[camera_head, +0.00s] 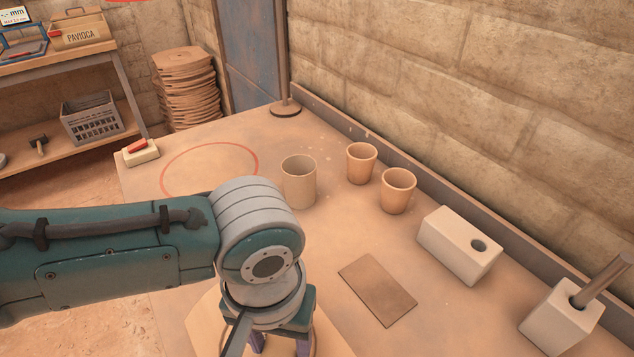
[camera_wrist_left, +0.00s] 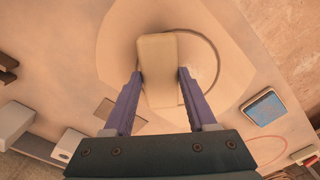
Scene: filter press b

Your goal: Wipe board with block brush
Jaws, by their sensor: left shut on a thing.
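The block brush (camera_wrist_left: 158,50) is a pale beige block, seen from above in the left wrist view. My left gripper (camera_wrist_left: 160,76) is shut on it, with a purple finger at each long side. Beneath it is the pale wooden board (camera_wrist_left: 115,45), which has a curved dark line around its middle. I cannot tell whether the brush touches the board. In the head view the board's edge (camera_head: 203,325) shows below my arm; my left gripper (camera_head: 280,346) is partly cut off there and the brush is hidden. My right gripper is not in view.
A blue pad (camera_wrist_left: 265,107) lies beside the board. A low ledge (camera_head: 430,170) runs along the wall.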

